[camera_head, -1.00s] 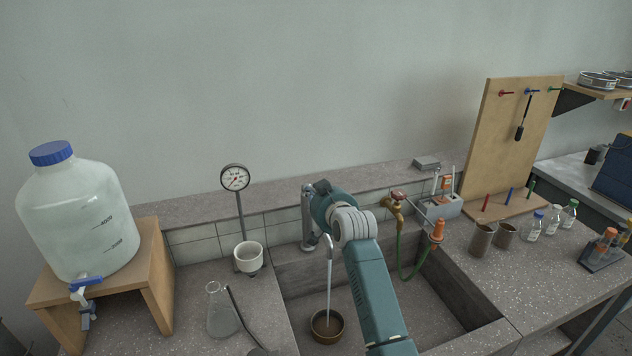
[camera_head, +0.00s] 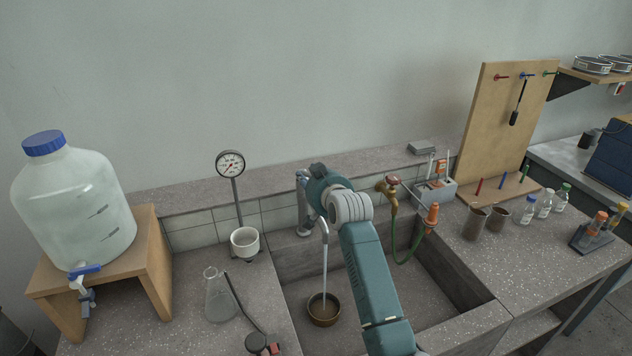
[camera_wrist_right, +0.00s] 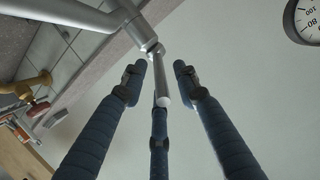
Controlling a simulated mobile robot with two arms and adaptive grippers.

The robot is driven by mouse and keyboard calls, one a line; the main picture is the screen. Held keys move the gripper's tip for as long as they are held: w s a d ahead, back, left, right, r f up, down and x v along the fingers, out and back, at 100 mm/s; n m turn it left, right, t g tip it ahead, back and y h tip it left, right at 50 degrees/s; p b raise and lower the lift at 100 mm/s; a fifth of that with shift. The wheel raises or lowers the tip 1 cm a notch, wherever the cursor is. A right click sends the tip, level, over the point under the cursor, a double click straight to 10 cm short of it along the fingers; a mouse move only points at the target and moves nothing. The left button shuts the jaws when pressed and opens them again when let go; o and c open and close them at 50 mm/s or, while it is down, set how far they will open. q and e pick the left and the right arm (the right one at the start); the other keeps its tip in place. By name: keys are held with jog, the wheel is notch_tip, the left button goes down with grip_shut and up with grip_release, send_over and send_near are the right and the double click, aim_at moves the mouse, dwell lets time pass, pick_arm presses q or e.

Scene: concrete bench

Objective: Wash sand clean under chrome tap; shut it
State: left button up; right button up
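The chrome tap (camera_head: 303,217) stands at the back left of the sink, partly hidden by my right arm. A thin stream falls from its spout into a brown bowl (camera_head: 312,317) on the sink floor. The bowl holds murky brown contents; the sand cannot be made out clearly. In the right wrist view, my right gripper (camera_wrist_right: 160,80) has its dark blue fingers spread around the tap's thin chrome lever (camera_wrist_right: 161,80), with gaps visible at both sides. In the head view its fingers are hidden behind my wrist. My left gripper is not in view.
A brass tap (camera_head: 391,190) with a red handle and green hose (camera_head: 407,255) is right of my arm. A gauge (camera_head: 231,164), white cup (camera_head: 245,242) and glass flask (camera_head: 219,298) stand left of the sink.

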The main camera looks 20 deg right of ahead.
jog(key=v, duration=1.1)
jog(key=shift+s+a+r, duration=0.1)
dwell(3.1)
